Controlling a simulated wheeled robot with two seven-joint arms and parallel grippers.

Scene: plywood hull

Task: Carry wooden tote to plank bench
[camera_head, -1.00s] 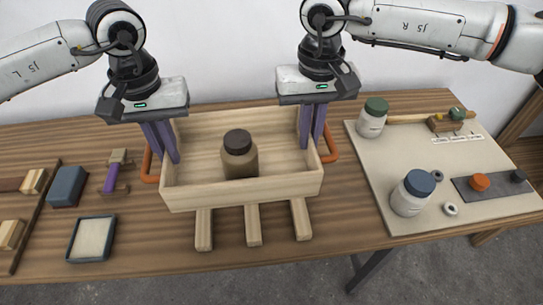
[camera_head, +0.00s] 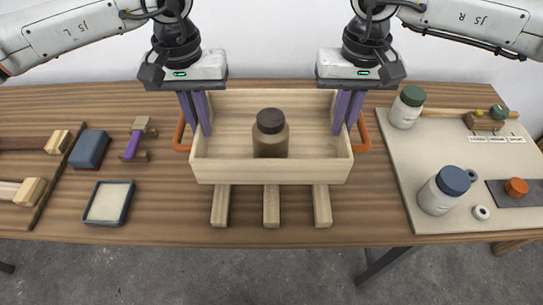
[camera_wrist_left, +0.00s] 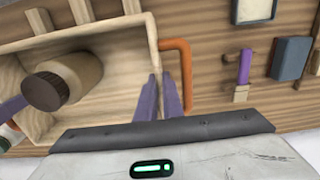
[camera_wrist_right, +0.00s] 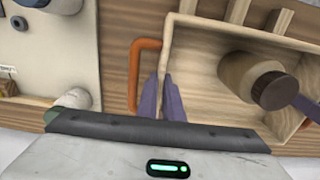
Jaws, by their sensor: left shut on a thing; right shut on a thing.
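The wooden tote (camera_head: 225,172) is an open pale box with orange side handles, in the middle of the head view. It is level over the plank bench (camera_head: 120,222); I cannot tell whether it touches the slats beneath. A brown jar with a dark lid (camera_head: 270,140) stands upright inside. My left gripper (camera_head: 204,132) is shut on the tote's left end wall, purple fingers either side, inside the left handle (camera_head: 181,133). My right gripper (camera_head: 342,132) is shut on the right end wall, beside the right handle (camera_head: 363,133). Both wrist views show fingers straddling the walls.
Three wooden slats (camera_head: 271,206) stick out in front of the tote. At left are a blue block (camera_head: 89,149), a blue-rimmed tray (camera_head: 109,202) and a purple-handled tool (camera_head: 133,143). At right, a pale mat (camera_head: 405,160) holds white jars (camera_head: 437,196) and small parts.

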